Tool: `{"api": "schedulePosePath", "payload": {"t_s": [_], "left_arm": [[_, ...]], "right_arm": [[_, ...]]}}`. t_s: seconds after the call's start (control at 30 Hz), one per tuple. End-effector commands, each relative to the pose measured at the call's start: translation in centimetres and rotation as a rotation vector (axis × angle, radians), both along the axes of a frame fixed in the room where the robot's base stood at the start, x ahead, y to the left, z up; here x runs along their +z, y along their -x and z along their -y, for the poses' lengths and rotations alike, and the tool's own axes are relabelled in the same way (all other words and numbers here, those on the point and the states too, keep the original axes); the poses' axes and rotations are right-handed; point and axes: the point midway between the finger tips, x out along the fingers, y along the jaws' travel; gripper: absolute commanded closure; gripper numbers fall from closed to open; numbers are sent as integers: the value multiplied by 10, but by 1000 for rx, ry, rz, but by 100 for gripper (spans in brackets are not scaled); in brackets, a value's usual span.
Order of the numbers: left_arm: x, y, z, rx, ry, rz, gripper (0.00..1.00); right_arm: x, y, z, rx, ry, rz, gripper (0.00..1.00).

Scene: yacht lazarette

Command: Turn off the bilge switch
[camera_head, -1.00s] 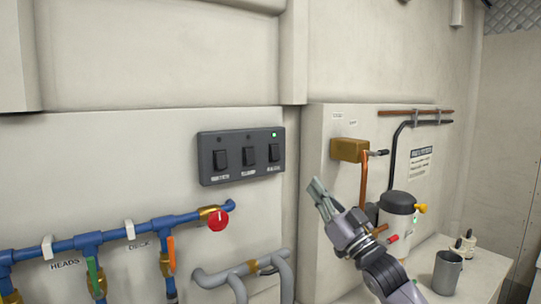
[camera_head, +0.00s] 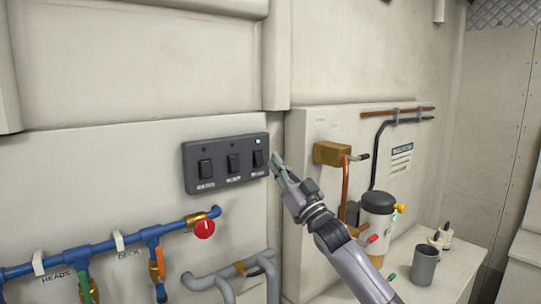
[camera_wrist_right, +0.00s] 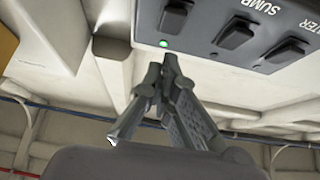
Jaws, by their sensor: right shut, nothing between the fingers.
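A dark grey switch panel (camera_head: 225,179) with three black rocker switches is on the pale wall in the head view. A green light (camera_head: 257,141) glows above the rightmost switch (camera_head: 257,159); its label is too small to read. My right gripper (camera_head: 276,164) is shut and empty, its tips just right of the panel's right edge. In the right wrist view the closed fingertips (camera_wrist_right: 165,62) are just below the lit green light (camera_wrist_right: 164,43) and the end switch (camera_wrist_right: 177,17). Contact with the panel cannot be told. My left gripper is not in view.
Blue pipes (camera_head: 110,246) with a red knob (camera_head: 205,229) run below the panel. At right are a brass box (camera_head: 331,153), a white-and-dark canister (camera_head: 377,207) and a grey cup (camera_head: 424,265) on a ledge. The wall below the panel's right end is clear.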

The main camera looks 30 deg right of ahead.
Motion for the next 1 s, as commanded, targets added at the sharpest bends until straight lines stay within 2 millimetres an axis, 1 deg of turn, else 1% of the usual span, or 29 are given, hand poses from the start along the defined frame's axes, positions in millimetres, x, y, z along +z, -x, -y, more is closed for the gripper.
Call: {"api": "schedulePosePath", "payload": {"t_s": [0.03,0.13,0.23,0.4,0.7,0.77,0.83,1.0], "left_arm": [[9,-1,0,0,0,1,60],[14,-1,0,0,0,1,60],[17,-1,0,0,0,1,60],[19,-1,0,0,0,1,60],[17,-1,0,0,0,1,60],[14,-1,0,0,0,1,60],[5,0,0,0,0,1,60],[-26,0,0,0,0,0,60]], "right_arm": [[-2,-10,-1,0,-5,-7,100],[-5,-21,-2,0,-3,-6,100],[-8,-28,-2,-1,-2,-6,100],[-11,-33,-3,0,-1,-6,100],[-12,-33,-3,0,-1,-5,100],[-14,-33,-3,0,-2,1,100],[-17,-35,-3,0,-4,18,100],[-26,-39,-3,0,-11,92,100]]}}
